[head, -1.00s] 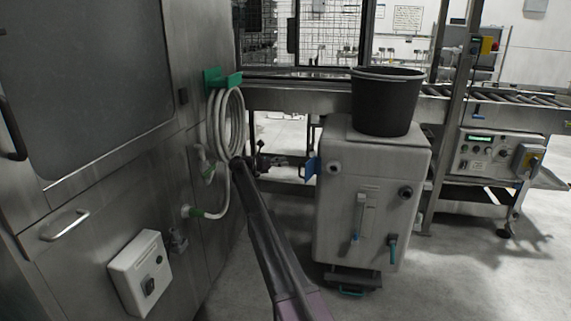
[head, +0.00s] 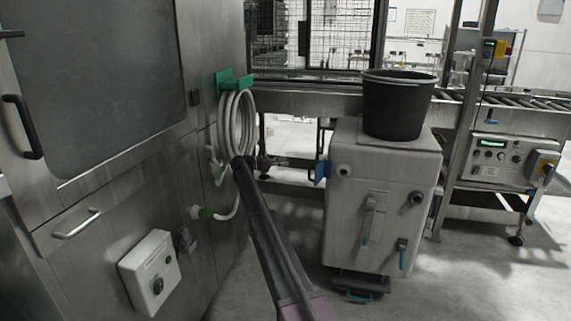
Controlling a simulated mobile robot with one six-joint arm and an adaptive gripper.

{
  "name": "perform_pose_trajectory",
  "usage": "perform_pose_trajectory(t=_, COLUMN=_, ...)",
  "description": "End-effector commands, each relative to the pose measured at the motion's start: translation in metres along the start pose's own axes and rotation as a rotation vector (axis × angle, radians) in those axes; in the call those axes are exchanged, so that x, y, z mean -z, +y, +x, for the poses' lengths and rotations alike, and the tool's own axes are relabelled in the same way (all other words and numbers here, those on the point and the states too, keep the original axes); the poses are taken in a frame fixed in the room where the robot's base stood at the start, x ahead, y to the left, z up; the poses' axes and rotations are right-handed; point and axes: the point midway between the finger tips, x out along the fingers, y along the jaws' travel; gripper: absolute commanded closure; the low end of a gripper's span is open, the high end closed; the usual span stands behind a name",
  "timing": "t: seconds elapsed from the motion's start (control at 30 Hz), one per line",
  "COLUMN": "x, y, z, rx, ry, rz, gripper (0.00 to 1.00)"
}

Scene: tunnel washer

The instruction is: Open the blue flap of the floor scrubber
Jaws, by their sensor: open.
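The floor scrubber (head: 372,218) is a pale grey box-shaped machine standing on the floor right of centre. Its small blue flap (head: 321,173) shows at the upper left edge of the body and appears to stick out to the left. My arm reaches up from the bottom of the view, and my gripper (head: 308,168) points right, with its fingertips close beside the blue flap. The gripper is open. It is too small here to tell whether a finger touches the flap.
A black bucket (head: 397,106) stands on top of the scrubber. A steel washer wall with a coiled white hose (head: 236,125) on a green holder is close on the left. A grey control box (head: 150,272) juts from it. A roller conveyor (head: 510,102) runs behind.

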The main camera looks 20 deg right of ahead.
Motion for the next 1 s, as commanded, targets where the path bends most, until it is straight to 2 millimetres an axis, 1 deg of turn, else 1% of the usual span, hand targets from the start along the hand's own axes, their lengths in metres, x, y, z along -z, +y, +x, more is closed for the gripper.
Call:
perform_pose_trajectory(t=0.4, x=0.0, y=0.013, z=-0.014, rx=-0.001, ry=0.0, rz=0.0, gripper=0.49)
perform_pose_trajectory(t=0.93, x=0.0, y=0.013, z=-0.015, rx=0.0, ry=0.0, rz=0.0, gripper=0.49)
perform_pose_trajectory(t=1.0, x=0.001, y=0.011, z=-0.014, rx=-0.001, ry=0.004, rz=0.004, gripper=0.49)
